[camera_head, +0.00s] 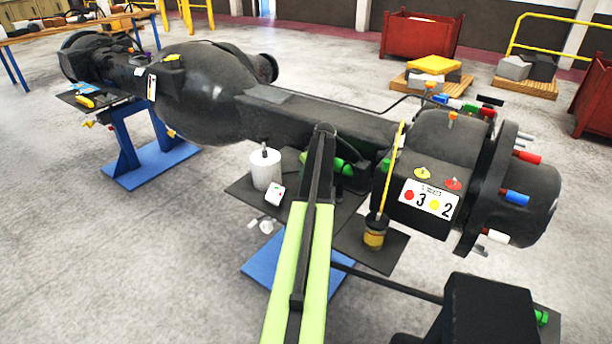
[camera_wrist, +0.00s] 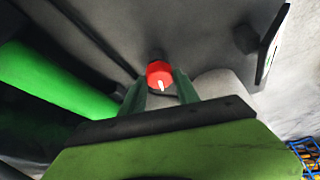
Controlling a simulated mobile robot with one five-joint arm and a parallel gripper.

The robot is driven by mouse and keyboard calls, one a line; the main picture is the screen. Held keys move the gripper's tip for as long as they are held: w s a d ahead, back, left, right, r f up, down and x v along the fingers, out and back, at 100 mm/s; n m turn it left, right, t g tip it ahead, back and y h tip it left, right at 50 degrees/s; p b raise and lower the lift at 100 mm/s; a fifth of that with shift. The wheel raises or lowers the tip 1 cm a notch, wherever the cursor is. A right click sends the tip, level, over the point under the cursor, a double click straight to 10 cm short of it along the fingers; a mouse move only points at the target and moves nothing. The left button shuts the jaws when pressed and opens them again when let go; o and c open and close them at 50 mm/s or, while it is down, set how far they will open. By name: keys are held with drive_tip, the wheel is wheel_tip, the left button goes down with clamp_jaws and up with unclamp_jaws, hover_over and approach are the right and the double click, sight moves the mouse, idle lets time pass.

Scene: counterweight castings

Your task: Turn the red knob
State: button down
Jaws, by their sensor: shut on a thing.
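The red knob (camera_wrist: 159,74) shows in the wrist view, with a white mark on its face. It sits against a dark grey surface. My gripper (camera_wrist: 160,88) has its two green fingers on either side of the knob and is shut on it. The white mark points down in the picture, slightly to the right. In the head view my gripper and this knob cannot be made out behind my arm and the dark axle casting (camera_head: 330,115).
A thick green cylinder (camera_wrist: 55,80) lies left of my gripper in the wrist view. In the head view, a white canister (camera_head: 265,169) and a yellow-black container (camera_head: 375,232) stand on dark plates near the axle. A number plate (camera_head: 428,199) is at right.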

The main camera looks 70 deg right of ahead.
drive_tip(key=shift+w+n, duration=0.2)
drive_tip(key=shift+n, duration=0.5)
drive_tip(key=shift+y, duration=0.3)
drive_tip(key=c, duration=0.9)
unclamp_jaws()
drive_tip(key=shift+w+f, duration=0.15)
drive_tip(key=shift+s, duration=0.2)
drive_tip(key=shift+r, duration=0.2)
drive_tip(key=p+v, duration=1.6)
drive_tip(key=v, duration=0.1)
drive_tip(key=shift+s, duration=0.2)
